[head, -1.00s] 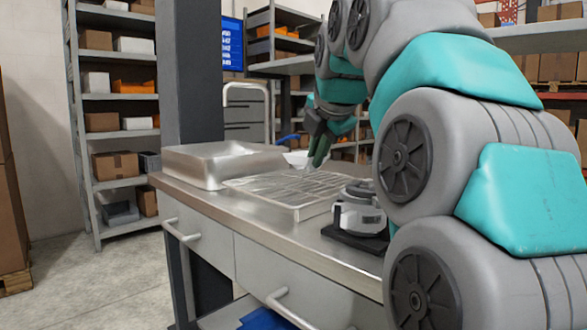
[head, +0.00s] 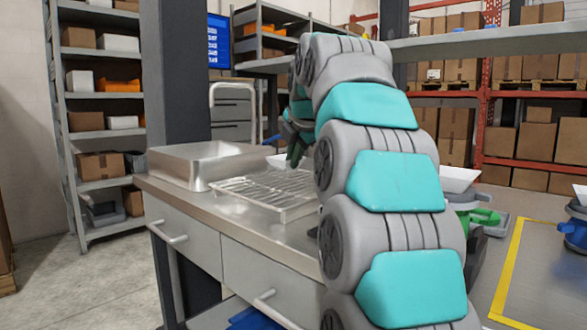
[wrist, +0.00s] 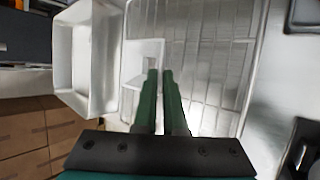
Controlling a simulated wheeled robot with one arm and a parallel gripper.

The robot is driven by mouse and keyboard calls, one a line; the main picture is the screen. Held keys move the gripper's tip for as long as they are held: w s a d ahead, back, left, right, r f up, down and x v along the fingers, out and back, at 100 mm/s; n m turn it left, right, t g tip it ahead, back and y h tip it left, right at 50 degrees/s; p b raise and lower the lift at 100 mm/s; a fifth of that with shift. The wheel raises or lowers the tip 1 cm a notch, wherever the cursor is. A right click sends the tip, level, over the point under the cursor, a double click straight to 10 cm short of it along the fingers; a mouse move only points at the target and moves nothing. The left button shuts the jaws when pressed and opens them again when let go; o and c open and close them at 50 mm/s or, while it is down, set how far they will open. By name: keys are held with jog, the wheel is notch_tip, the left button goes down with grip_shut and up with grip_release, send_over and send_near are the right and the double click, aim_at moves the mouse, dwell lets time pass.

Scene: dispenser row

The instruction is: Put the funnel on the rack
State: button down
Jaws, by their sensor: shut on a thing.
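The rack (head: 262,192) is a low metal wire rack on the steel counter; in the wrist view its grid (wrist: 205,60) fills the middle and right. My gripper (head: 294,158) is over the rack's far side, partly hidden by my arm. In the wrist view my gripper's green fingers (wrist: 160,76) are nearly together, shut on the funnel (wrist: 130,104), a pale, see-through piece with a squarish outline. It overlaps the rack's left part in that view. I cannot tell whether it touches the wires.
A deep steel tray (head: 183,172) stands left of the rack. A white open container (wrist: 72,75) is beside the rack's edge in the wrist view. At right are a white hopper (head: 456,179) over a green part and a yellow-marked area (head: 508,270) on the counter.

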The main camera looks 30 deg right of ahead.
jog(key=shift+f, duration=1.15)
jog(key=shift+f, duration=0.2)
jog(key=c, duration=1)
grip_release()
jog(key=shift+s+r, duration=0.15)
jog(key=shift+r, duration=0.25)
jog(key=v, duration=1.1)
jog(key=shift+s+r, duration=0.2)
jog(key=shift+s+a, duration=0.1)
